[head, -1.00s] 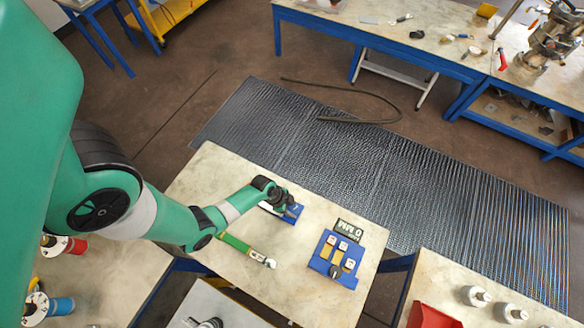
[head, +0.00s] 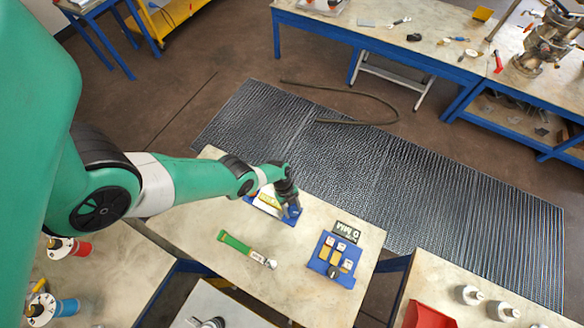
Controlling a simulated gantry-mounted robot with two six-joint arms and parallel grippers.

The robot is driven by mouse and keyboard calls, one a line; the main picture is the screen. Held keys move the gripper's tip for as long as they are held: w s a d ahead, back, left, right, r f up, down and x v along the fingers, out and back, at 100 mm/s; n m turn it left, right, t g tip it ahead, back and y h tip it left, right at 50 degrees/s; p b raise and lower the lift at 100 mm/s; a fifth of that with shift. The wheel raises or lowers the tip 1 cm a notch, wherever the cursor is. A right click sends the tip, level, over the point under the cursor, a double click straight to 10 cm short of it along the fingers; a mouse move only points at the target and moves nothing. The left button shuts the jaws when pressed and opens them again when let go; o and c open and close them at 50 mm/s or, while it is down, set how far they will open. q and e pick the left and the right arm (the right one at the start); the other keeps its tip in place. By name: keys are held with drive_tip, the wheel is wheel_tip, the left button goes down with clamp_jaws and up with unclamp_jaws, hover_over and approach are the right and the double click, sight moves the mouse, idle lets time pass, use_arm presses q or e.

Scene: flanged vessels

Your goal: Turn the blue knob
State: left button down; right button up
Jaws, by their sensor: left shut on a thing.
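My left gripper (head: 291,208) comes down at the right end of a blue plate (head: 291,220) at the back of the pale workbench. It is shut on a small blue thing between its fingertips, which fits the blue knob. The fingers hide most of the knob, and its angle cannot be told. A white and yellow label or block (head: 269,200) lies on the same plate, left of the gripper. My right gripper is not in view.
A green-handled tool (head: 236,243) lies in front of the plate. A blue panel (head: 345,279) with yellow blocks and a dark knob (head: 333,272) sits to the right, by a black sign (head: 347,231). A red bin (head: 430,316) stands on the right bench.

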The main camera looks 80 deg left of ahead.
use_arm(q)
drive_tip(key=shift+w+m+g+b, duration=0.1)
drive_tip(key=shift+m+g+b, duration=0.6)
drive_tip(key=shift+m, duration=0.9)
drive_tip(key=c, duration=0.6)
unclamp_jaws()
drive_tip(key=shift+o, duration=0.2)
